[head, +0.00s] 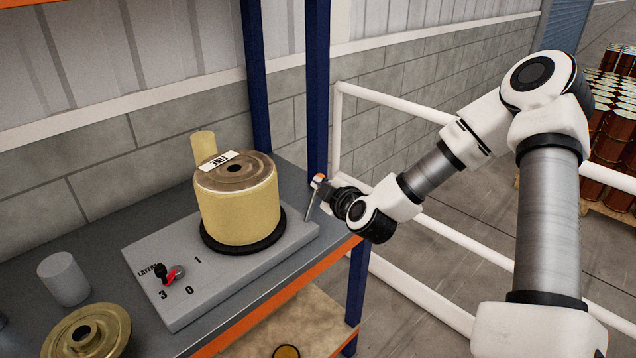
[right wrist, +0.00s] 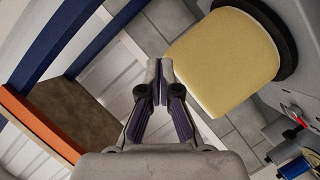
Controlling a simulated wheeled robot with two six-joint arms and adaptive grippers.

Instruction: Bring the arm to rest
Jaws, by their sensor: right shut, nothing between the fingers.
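My right gripper (head: 314,196) is just right of the large yellow spool (head: 240,212), beside the right end of the grey base plate. It is apart from the spool, with its fingers together and empty. In the right wrist view my right gripper (right wrist: 160,80) shows its fingertips meeting, with the yellow spool (right wrist: 225,60) to their right. The spool stands upright on a black disc (head: 243,249) on the grey base (head: 190,315). My left gripper is not in view.
A red and black knob (head: 170,275) marked LAYERS sits on the base. A grey cylinder (head: 63,278), a brass flanged piece (head: 88,335) and a pale cylinder (head: 203,147) stand on the shelf. A blue post (head: 317,90) and white railing (head: 440,230) are near my arm.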

